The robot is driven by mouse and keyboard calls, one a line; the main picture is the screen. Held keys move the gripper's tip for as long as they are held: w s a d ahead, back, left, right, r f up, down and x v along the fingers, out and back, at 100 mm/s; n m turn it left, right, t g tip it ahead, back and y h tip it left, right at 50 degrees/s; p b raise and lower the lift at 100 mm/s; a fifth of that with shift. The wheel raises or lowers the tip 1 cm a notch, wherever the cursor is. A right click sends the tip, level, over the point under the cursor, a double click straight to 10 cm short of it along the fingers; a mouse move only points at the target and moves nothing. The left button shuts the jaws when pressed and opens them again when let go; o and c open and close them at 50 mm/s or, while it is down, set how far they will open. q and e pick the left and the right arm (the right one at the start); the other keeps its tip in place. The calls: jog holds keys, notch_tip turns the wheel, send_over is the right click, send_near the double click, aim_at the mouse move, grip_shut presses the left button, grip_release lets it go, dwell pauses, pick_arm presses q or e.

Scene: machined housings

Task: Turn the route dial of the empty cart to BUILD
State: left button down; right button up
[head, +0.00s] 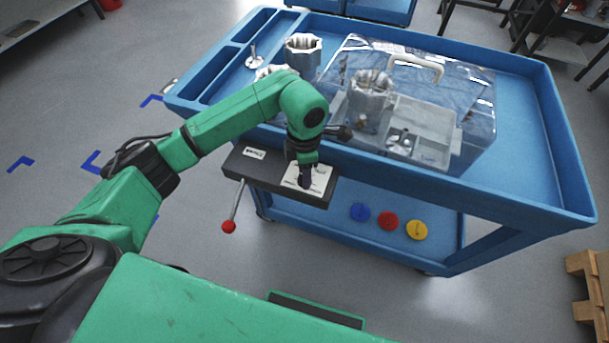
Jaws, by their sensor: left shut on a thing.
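A blue cart (545,205) fills the right half of the view. A black box (240,168) is fixed at its near edge, with a small label (254,153) and a white dial plate (321,177). My left gripper (305,182) points down onto the plate and is shut on the dial's knob, which the fingers mostly hide. I cannot read the plate's marks or tell which way the dial points. The cart's top is not bare: it carries metal housings, one of them (303,55) in the open. My right gripper is not in view.
A clear cover (470,110) with a white handle stands on the cart over a housing (369,100) and a grey tray (432,125). A lever with a red knob (228,226) hangs from the box. Blue, red and yellow discs (388,222) lie on the lower shelf.

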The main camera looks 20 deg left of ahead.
pick_arm(q)
jog(key=m+b, duration=0.4)
jog(key=m, duration=0.1)
jog(key=shift+f+b, duration=0.15)
jog(key=shift+b, duration=0.25)
jog(key=shift+r+m+b, duration=0.2)
jog(key=shift+m+b, duration=1)
jog(key=shift+m, duration=0.7)
jog(key=shift+c, duration=2.2)
grip_release()
jog(key=shift+r, duration=0.1)
notch_tip(320, 180, up, 14)
jog(key=shift+r+p, duration=0.25)
jog(key=shift+p, duration=0.05)
